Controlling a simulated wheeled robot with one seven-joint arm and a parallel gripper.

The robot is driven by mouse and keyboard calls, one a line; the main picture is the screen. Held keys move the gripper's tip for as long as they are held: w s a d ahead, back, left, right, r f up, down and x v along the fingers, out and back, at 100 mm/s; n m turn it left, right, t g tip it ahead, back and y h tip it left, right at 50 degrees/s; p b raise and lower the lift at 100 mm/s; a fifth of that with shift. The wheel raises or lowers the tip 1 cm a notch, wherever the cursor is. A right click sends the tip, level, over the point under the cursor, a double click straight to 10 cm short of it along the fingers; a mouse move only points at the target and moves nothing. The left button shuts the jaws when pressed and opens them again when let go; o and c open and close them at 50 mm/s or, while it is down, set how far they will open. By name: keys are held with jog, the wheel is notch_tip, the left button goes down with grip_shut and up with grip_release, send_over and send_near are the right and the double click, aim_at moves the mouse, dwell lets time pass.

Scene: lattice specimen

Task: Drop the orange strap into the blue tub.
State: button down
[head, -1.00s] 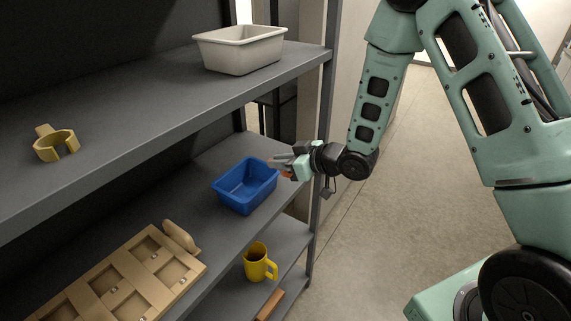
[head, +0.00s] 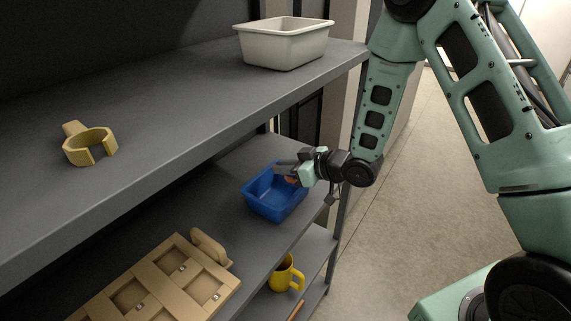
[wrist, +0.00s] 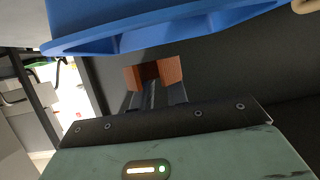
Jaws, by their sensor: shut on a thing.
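The blue tub (head: 273,210) stands on the middle shelf, and its rim and side fill the top of the wrist view (wrist: 160,32). My gripper (head: 284,170) is at the tub's back right side, and in the head view its fingers overlap the tub's opening. In the wrist view my gripper (wrist: 156,92) is shut on the orange strap (wrist: 169,72), held at the fingertips. Only a small orange bit of the strap (head: 292,180) shows in the head view. I cannot tell whether the strap is fully inside the rim.
A tan divided tray (head: 160,290) lies on the same shelf, nearer me. A white bin (head: 284,47) and a yellow clip-like ring (head: 90,147) are on the upper shelf, whose edge overhangs. A yellow mug (head: 284,273) stands on the lower shelf.

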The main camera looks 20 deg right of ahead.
notch_tip(320, 180, down, 2)
jog(key=shift+f+b, duration=0.1)
jog(key=shift+b, duration=0.35)
jog(key=c, duration=1.3)
grip_release()
jog(key=shift+s+d, duration=0.1)
jog(key=p+v, duration=0.8)
jog(key=v, duration=0.9)
